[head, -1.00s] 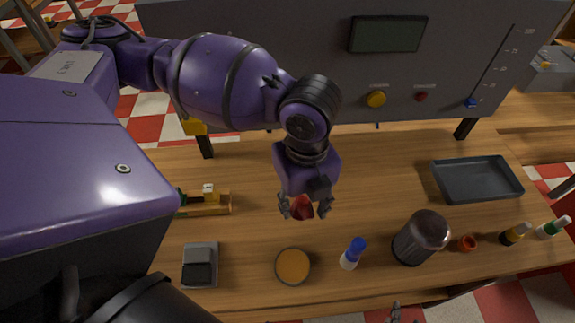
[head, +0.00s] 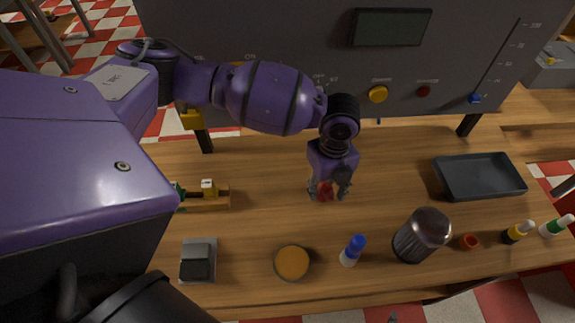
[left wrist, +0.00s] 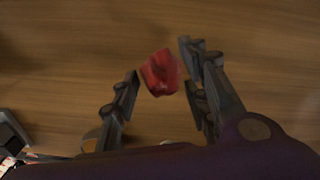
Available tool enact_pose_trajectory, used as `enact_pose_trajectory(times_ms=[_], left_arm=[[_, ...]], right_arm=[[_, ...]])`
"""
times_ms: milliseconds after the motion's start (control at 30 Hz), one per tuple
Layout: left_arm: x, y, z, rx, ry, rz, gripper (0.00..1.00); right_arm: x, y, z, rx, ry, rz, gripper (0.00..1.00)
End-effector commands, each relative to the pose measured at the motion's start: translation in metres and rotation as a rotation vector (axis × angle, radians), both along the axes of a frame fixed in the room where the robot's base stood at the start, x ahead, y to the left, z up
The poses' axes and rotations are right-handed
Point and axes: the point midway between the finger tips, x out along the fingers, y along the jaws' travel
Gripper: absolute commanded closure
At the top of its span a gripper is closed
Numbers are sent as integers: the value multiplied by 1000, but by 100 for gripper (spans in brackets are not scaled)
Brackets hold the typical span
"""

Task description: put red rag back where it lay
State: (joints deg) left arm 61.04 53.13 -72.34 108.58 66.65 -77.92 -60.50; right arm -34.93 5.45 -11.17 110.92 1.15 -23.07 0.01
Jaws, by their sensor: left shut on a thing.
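My left gripper (head: 328,190) hangs above the middle of the wooden table, pointing down. It is shut on the red rag (head: 324,191), which shows as a small crumpled bundle between the fingertips. In the left wrist view the rag (left wrist: 160,72) sits at the fingertips, with bare wood behind it. Only a tiny tip of what seems to be my right gripper (head: 392,317) shows at the bottom edge of the head view; its jaws are hidden.
The table (head: 265,180) is bare around the left gripper. A dark tray (head: 439,181) lies at right. A metal canister (head: 421,236), a blue-capped bottle (head: 353,250), an orange-topped round tin (head: 292,263) and a grey device (head: 198,260) stand nearer. A grey panel (head: 290,40) rises behind.

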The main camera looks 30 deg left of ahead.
Motion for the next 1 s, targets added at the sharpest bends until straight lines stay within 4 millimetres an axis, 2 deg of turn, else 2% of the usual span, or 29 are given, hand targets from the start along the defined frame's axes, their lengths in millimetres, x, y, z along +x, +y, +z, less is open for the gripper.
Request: enact_pose_trajectory(times_ms=[200, 233, 367, 733, 867, 1000], left_arm=[[-1, 0, -4, 1, 1, 0, 96], [-1, 1, -4, 1, 1, 0, 54], [-1, 1, -3, 1, 1, 0, 39], [1, 0, 2, 0, -2, 0, 39], [2, 0, 20, 0, -5, -1, 39], [3, 0, 50, -1, -7, -2, 39]], right_arm=[[-5, 0, -5, 0, 13, -2, 60], [-5, 0, -5, 0, 14, -2, 60], [-6, 0, -6, 1, 16, -1, 60], [-5, 1, -5, 2, 13, -1, 60], [-3, 1, -3, 2, 8, -1, 60], [-2, 2, -1, 3, 4, 0, 60]])
